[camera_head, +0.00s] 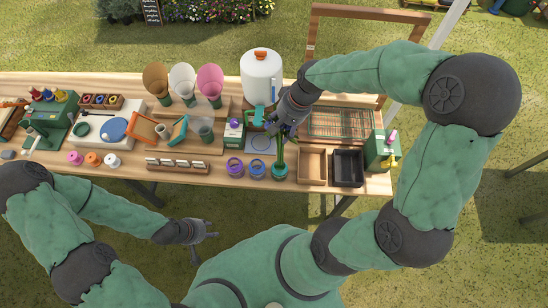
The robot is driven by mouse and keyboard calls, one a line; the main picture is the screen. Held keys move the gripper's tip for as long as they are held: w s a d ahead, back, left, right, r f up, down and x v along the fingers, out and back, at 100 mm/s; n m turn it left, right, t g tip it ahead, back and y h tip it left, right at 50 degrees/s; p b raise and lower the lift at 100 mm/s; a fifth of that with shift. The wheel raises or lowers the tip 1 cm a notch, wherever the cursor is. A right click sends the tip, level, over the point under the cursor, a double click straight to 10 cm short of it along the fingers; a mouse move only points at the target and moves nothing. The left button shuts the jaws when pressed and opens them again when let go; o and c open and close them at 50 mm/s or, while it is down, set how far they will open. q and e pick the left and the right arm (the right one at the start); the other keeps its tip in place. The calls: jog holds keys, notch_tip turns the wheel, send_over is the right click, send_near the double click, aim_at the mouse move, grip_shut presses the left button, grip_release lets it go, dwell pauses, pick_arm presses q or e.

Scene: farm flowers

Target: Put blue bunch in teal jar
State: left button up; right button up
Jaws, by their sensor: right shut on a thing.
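My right gripper (279,130) is shut on the blue bunch, above the front row of jars. Green stems (280,151) of the bunch hang nearly upright below the fingers. The blooms are mostly hidden by the gripper. The teal jar (279,173) stands near the table's front edge, right of a blue jar (257,170) and a purple jar (235,170). The stem ends meet the teal jar's mouth in the picture; I cannot tell how deep they are inside. My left gripper (207,244) is open and empty, low in front of the table.
A white urn (261,78) stands behind the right gripper. A brown tray (312,166) and a black tray (348,167) lie right of the jars. Paper cones (182,80) stand at the back. A rack with small white tags (178,165) lies left of the jars.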

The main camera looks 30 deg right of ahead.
aim_at(281, 144)
jog(key=f, duration=0.5)
jog(key=shift+s, duration=0.4)
jog(key=shift+w+f, duration=0.25)
jog(key=shift+f, duration=0.4)
notch_tip(281, 144, down, 3)
jog(key=shift+s+r, duration=0.1)
jog(key=shift+s, duration=0.05)
jog(key=shift+f, duration=0.2)
pick_arm(q)
jog(key=shift+s+f, duration=0.15)
jog(key=shift+f, duration=0.1)
jog(key=shift+s+f+b, duration=0.1)
jog(key=shift+f+b, duration=0.05)
jog(key=shift+b, duration=0.25)
pick_arm(e)
jog(key=shift+f, duration=0.15)
jog(key=o, duration=1.6)
